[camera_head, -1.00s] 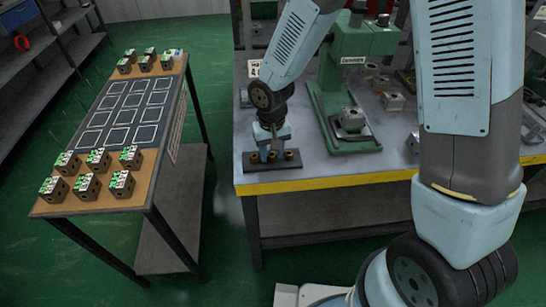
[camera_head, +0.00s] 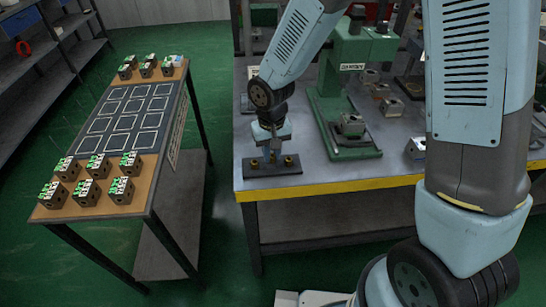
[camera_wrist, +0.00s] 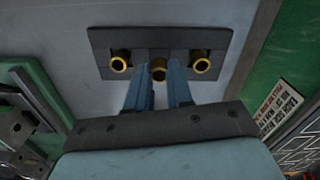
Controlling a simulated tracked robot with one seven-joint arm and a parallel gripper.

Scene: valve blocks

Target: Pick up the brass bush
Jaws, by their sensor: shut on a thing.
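A dark rack (camera_head: 285,170) lies on the grey workbench near its front left corner. It also shows in the wrist view (camera_wrist: 100,42). A brass bush stands at its left end (camera_wrist: 120,62) and another at its right end (camera_wrist: 202,63). My gripper (camera_head: 272,152) is over the middle of the rack. In the wrist view, my gripper (camera_wrist: 160,78) is shut on the middle brass bush (camera_wrist: 158,73), which sits between the two fingers. This bush looks closer to the camera than its neighbours, so it seems raised. The fingers hide part of it.
A green press (camera_head: 345,90) stands right of the rack, with a metal block (camera_head: 350,124) on its base. More blocks lie farther right. A side table (camera_head: 125,145) on the left holds several valve blocks (camera_head: 121,190). A green-floored gap separates the tables.

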